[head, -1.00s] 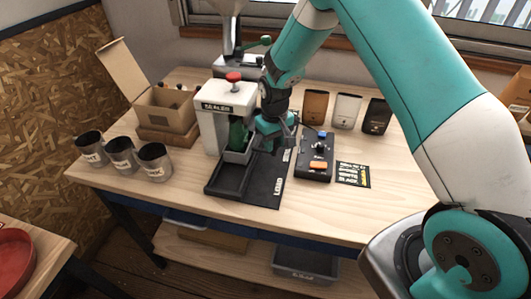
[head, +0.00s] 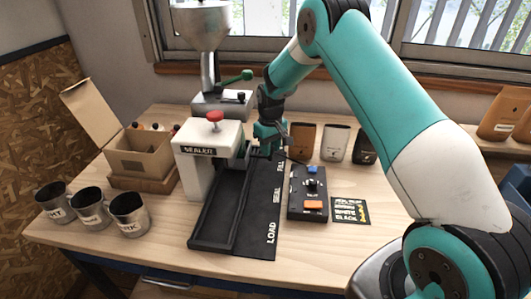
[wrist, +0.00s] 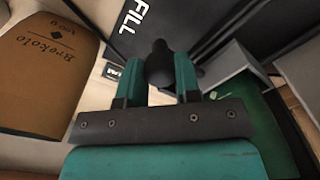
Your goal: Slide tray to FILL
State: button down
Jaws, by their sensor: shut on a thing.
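My gripper (head: 268,143) is at the far end of the slide track, beside the FILL label. In the wrist view its teal fingers (wrist: 160,82) are shut on a black round knob (wrist: 159,62). The grey tray (wrist: 228,64) shows right of the fingers, with a green surface (wrist: 255,115), likely a pouch, in it. In the head view the tray is mostly hidden behind the sealer and gripper. The black track (head: 225,212) is bare at its LOAD end. The label strip (head: 264,205) reads LOAD, SEAL, FILL, front to back.
The white sealer (head: 207,155) stands left of the track, the metal hopper machine (head: 208,60) behind it. A control box (head: 308,195) is close on the right. Pouches (head: 335,143), metal cups (head: 90,208) and an open carton (head: 140,150) stand around.

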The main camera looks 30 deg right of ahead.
jog(key=shift+w+d+r, duration=0.1)
jog(key=shift+w+d, duration=0.2)
jog(key=shift+d, duration=0.1)
jog(key=shift+w, duration=0.1)
jog(key=c, duration=0.8)
grip_release()
jog(key=shift+a, duration=0.1)
jog(key=shift+r, duration=0.2)
notch_tip(320, 180, up, 17)
jog(key=b, duration=0.3)
